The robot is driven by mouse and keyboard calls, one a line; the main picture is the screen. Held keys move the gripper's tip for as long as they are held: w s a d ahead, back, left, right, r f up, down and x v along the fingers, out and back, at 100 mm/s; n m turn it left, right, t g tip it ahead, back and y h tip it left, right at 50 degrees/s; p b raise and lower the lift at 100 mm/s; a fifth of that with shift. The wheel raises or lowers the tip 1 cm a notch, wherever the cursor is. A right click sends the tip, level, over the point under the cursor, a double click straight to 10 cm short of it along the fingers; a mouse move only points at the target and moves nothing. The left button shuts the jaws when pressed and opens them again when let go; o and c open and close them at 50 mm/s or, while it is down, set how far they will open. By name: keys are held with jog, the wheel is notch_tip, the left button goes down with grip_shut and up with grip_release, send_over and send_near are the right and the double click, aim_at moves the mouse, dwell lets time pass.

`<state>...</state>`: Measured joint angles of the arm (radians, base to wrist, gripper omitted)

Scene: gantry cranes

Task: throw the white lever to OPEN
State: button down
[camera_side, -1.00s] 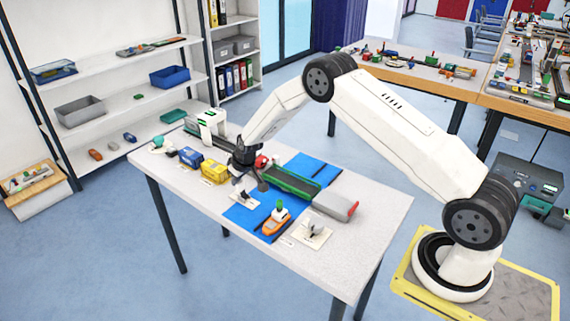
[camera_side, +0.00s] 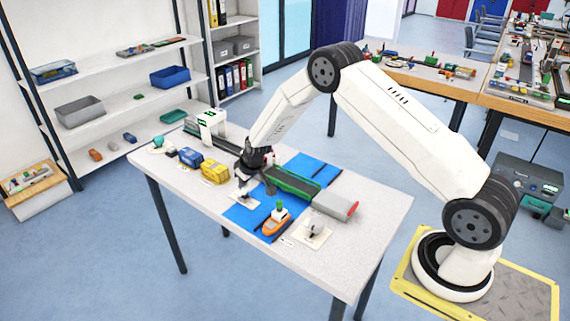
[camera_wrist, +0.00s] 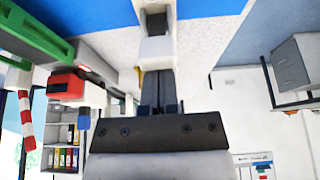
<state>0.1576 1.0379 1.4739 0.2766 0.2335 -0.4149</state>
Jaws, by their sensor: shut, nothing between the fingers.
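My gripper (camera_side: 243,184) points down at a small white base plate (camera_side: 244,201) near the front edge of the blue strip on the table. In the wrist view the gripper's dark fingers (camera_wrist: 158,92) are together. A white block (camera_wrist: 157,52) that looks like the white lever's handle is just past their tips, with a dark part beyond it. I cannot tell whether fingers and handle touch. In the side view the gripper mostly hides this lever. No OPEN marking is readable.
A second lever on a white plate (camera_side: 313,234) stands to the right, beside an orange boat (camera_side: 274,222). A green bridge (camera_side: 292,183) crosses the blue strip behind my gripper. Yellow (camera_side: 214,172) and blue (camera_side: 190,157) blocks stand to the left.

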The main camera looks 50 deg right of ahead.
jog(key=shift+s+f, duration=0.35)
jog(key=shift+f, duration=0.2)
jog(key=shift+w, duration=0.45)
jog(key=shift+w+r, duration=0.15)
jog(key=shift+r, duration=0.95)
jog(key=shift+w+r, duration=0.1)
jog(key=shift+r, duration=2.55)
